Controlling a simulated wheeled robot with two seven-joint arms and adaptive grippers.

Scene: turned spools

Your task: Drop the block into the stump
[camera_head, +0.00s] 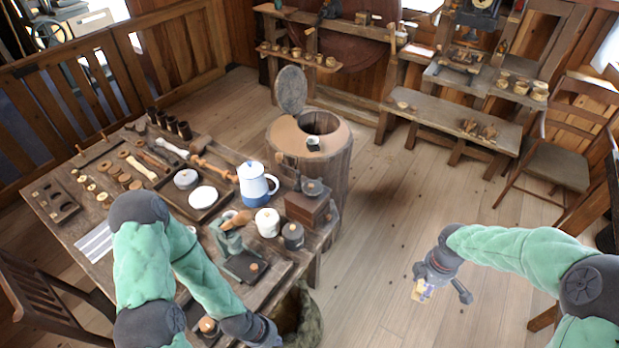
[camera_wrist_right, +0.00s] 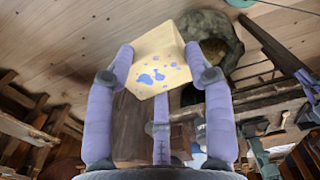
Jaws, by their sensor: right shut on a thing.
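My right gripper (camera_head: 424,286) is shut on a pale yellow block (camera_wrist_right: 158,62) with blue spots, held in the air above the floor at the right of the head view. In the right wrist view the fingers (camera_wrist_right: 164,80) press on the block from both sides. The stump (camera_head: 318,180) is a round wooden piece with a dark round opening in its top, at the centre of the head view. Its round lid (camera_head: 290,90) stands upright at the back. The block is apart from the stump, to its right. My left gripper (camera_head: 264,334) is low by the table's front edge, its fingers unclear.
The work table (camera_head: 75,215) at left is crowded with turned pieces and a blue-white jug (camera_head: 257,184). A bench (camera_head: 455,120) and chair (camera_head: 562,160) stand behind. Floor between stump and right gripper is clear.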

